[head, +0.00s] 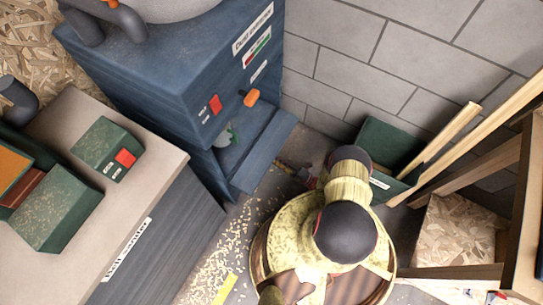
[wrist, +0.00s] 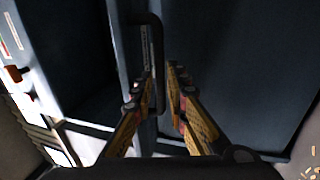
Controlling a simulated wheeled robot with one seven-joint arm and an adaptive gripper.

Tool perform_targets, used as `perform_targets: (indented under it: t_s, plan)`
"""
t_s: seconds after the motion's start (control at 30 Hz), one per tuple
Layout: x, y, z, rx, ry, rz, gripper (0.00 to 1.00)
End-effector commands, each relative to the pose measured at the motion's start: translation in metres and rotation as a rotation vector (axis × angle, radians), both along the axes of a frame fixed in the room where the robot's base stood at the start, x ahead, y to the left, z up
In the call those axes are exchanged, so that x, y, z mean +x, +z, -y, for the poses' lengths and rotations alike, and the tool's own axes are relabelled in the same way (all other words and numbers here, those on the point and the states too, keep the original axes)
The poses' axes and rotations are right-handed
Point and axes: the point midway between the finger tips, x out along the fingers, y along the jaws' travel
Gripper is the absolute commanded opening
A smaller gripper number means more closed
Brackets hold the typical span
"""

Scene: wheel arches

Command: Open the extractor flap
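The blue-grey dust extractor (head: 185,85) stands at upper centre in the head view. Its low front flap (head: 266,150) is tipped outward, leaving a gap into the cabinet. In the wrist view the flap's dark panel (wrist: 235,65) fills the right side and carries a thin black bar handle (wrist: 158,60). My gripper (wrist: 161,80) has one yellow-and-black finger on each side of this bar. Dark gaps show between the fingers and the bar, so it looks open around the handle. In the head view my arm largely hides the gripper.
A belt sander bench (head: 110,185) stands left of the extractor. An orange knob (head: 251,98) and a red switch (head: 215,105) are on the extractor's front. A green bin (head: 388,145) and leaning timber (head: 450,140) stand at right. Wood shavings (head: 215,262) lie on the floor.

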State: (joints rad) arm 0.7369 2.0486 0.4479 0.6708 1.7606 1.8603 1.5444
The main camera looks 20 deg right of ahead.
Motion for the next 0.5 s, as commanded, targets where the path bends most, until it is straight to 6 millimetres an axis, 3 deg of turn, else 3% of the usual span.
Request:
perform_targets:
  t_s: [0.2, 0.5]
  plan:
    - [0.02, 0.007, -0.015, 0.0, 0.002, 0.0, 0.15]
    - [0.026, 0.009, -0.02, 0.0, -0.001, -0.002, 0.15]
